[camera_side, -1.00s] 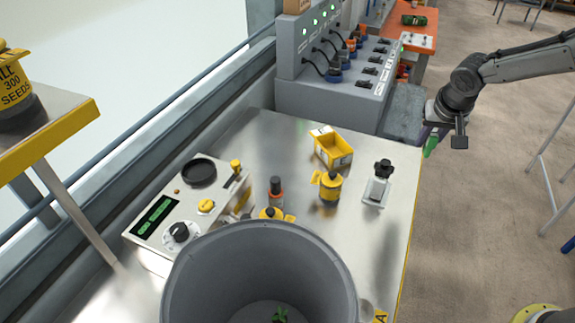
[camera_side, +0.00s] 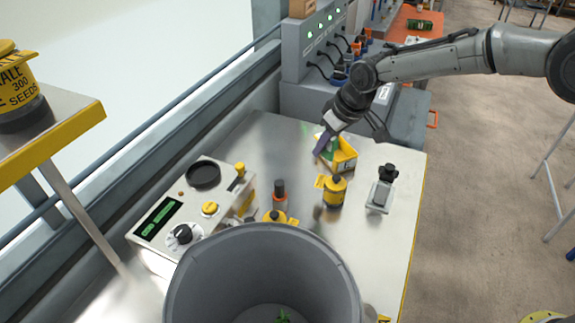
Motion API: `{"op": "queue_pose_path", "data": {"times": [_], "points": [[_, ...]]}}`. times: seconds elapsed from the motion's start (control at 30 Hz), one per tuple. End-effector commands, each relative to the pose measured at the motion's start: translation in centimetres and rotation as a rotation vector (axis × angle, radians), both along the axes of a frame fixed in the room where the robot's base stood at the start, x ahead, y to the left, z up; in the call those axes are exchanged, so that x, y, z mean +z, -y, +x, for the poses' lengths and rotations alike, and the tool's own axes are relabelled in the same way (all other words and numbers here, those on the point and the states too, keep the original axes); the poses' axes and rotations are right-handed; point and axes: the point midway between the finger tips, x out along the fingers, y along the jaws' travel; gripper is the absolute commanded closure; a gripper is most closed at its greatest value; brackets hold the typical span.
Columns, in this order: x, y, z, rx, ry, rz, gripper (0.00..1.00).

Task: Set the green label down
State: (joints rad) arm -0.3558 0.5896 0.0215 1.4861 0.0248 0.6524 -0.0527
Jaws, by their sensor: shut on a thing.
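My gripper (camera_side: 326,143) is over the small yellow open box (camera_side: 346,157) on the metal table. It is shut on the green label (camera_side: 332,148), of which only a small green patch shows between the fingers. The label is at or just above the box's left part. I cannot tell whether it touches the box. The fingers hide the box's left side and part of its inside.
Yellow-tagged bottles (camera_side: 331,191), a dark-capped bottle (camera_side: 280,195) and a black-knobbed block (camera_side: 381,189) stand close in front. A control box (camera_side: 190,210) is at left, a large grey bin (camera_side: 262,240) in front. A grey switch unit (camera_side: 300,95) stands behind.

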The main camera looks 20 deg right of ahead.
Motion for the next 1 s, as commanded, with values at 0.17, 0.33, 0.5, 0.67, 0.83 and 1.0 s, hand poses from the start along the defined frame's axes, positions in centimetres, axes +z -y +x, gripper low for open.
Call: {"op": "queue_pose_path", "data": {"times": [0.17,0.33,0.5,0.67,0.83,1.0], "points": [[-1.5,-1.1,2.9,0.0,-0.001,0.0,1.0],[-2.7,-2.1,5.6,0.0,0.0,-0.001,1.0],[-4.0,-3.0,8.1,-0.001,0.0,-0.001,1.0],[-6.5,-3.7,9.9,-0.001,-0.002,-0.001,1.0],[-8.4,-4.2,11.4,-0.001,-0.001,-0.001,1.0],[-9.0,-4.5,12.0,-0.001,0.002,0.0,1.0]]}}
